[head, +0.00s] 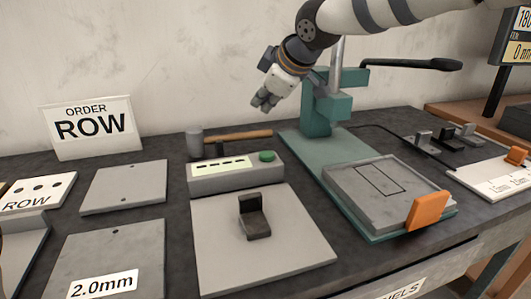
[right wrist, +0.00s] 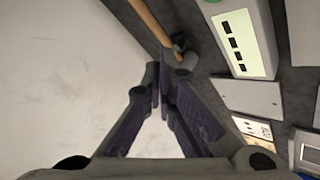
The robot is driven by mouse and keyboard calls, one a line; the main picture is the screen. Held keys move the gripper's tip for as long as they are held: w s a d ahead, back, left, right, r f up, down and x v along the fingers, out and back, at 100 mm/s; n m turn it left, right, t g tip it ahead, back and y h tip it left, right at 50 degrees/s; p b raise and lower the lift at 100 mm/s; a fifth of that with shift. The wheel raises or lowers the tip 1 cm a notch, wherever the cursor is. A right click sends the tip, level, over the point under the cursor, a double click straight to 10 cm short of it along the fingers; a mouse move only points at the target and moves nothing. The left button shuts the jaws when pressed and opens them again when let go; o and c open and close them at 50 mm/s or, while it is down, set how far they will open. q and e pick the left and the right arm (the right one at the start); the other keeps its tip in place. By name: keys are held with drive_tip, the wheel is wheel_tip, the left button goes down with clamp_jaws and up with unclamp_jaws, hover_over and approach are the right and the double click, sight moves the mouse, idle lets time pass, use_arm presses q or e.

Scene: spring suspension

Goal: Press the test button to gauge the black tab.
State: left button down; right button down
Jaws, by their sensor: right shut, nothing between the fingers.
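The black tab (head: 253,215), an L-shaped dark piece, stands on a flat grey plate (head: 290,222) at the middle front of the bench. Behind the plate is a grey box (head: 235,178) with a pale display strip of dark dashes and a green button (head: 267,156) on its right end. The box also shows in the right wrist view (right wrist: 249,60), at the upper right. My right gripper (head: 262,103) is shut and empty, in the air above and behind the box, apart from the button. Its closed fingertips (right wrist: 163,85) show in the right wrist view. My left gripper is not in view.
A hammer (head: 235,136) lies behind the box. A green press (head: 320,110) with a black lever and a grey block stands to the right. An "ORDER ROW" sign (head: 92,127) and grey plates (head: 125,187) are at left. Small tabs (head: 446,136) sit at far right.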

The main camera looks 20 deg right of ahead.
sight(264, 155)
drive_tip(key=shift+w+f, duration=0.1)
drive_tip(key=shift+f, duration=4.3)
drive_tip(key=shift+f, duration=0.4)
drive_tip(key=shift+f, duration=0.6)
drive_tip(key=shift+r, duration=1)
drive_tip(key=shift+r, duration=2.55)
